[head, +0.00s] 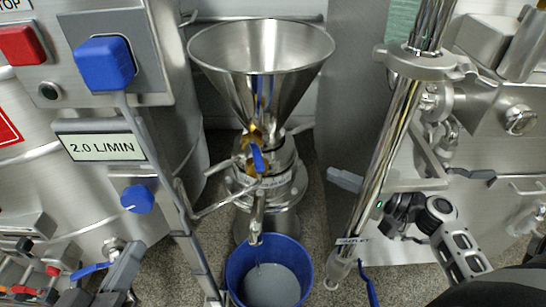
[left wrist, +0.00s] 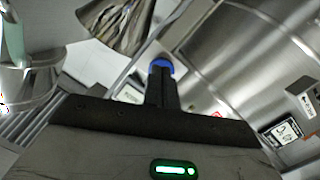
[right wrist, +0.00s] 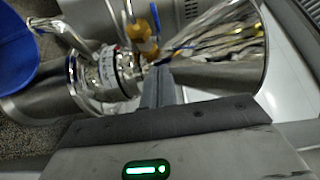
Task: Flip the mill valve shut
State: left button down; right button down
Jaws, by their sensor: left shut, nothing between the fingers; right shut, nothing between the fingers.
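The mill (head: 268,180) stands in the middle of the head view under a steel funnel (head: 262,50). Its valve has a yellow-brown body and a small blue handle (head: 257,158), which lies nearly up-and-down in that picture. The right wrist view shows the yellow valve body (right wrist: 140,28) just beyond my right fingertips (right wrist: 160,70). My right gripper (head: 345,180) is shut and empty, to the right of the mill and apart from the handle. My left gripper (head: 133,250) is shut and empty at the lower left, far from the valve; its fingers also show in the left wrist view (left wrist: 160,82).
A blue bucket (head: 235,265) holding grey liquid stands below the spout. A shiny upright pipe (head: 395,130) stands near my right gripper.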

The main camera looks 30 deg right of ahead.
aim_at(262, 167)
pick_arm(q)
jog(key=shift+w+r+t+b, duration=0.15)
jog(key=shift+r+t+b, duration=0.15)
jog(key=shift+b, duration=0.25)
pick_arm(e)
jog(key=shift+s+a+x, duration=0.25)
jog(key=shift+a+x, duration=0.15)
jog(key=shift+x, duration=1.75)
jog(key=shift+s+a+x, duration=0.25)
jog(key=shift+a+x, duration=0.1)
jog(key=shift+x, duration=1.85)
jog(key=shift+s+a+x, duration=0.25)
jog(key=shift+a+x, duration=0.15)
jog(key=shift+x, duration=1.75)
jog(key=a, duration=0.4)
pick_arm(q)
jog(key=shift+d, duration=0.1)
pick_arm(e)
jog(key=shift+d, duration=0.1)
